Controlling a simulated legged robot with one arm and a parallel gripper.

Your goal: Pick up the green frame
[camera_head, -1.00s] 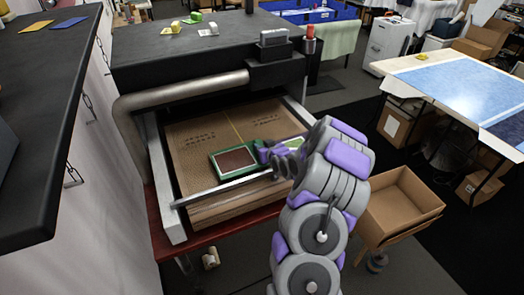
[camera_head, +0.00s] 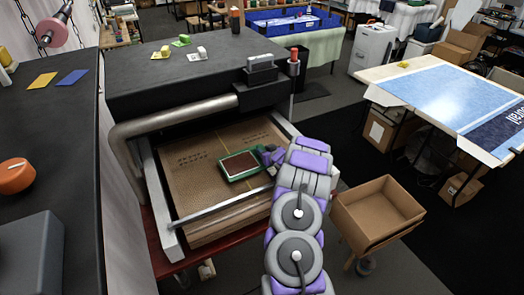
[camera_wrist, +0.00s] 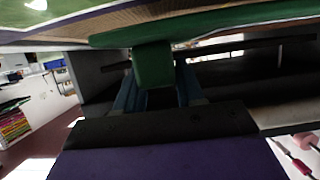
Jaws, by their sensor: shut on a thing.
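The green frame (camera_head: 240,176) has a brown inner panel and a green border. In the head view it is over the cardboard-coloured bed of the press, at the left of my gripper (camera_head: 270,156). My gripper is shut on the frame's right side. In the wrist view a green block-like part of the frame (camera_wrist: 153,66) sits between the fingers, and the green edge (camera_wrist: 215,27) runs across the top. The head view does not clearly show whether the frame touches the bed or hangs a little above it.
The cardboard bed (camera_head: 190,190) lies within metal rails, with a curved pipe (camera_head: 175,118) and the black machine top (camera_head: 200,85) behind it. An open cardboard box (camera_head: 378,212) stands at the right. A black counter (camera_head: 60,150) borders the left.

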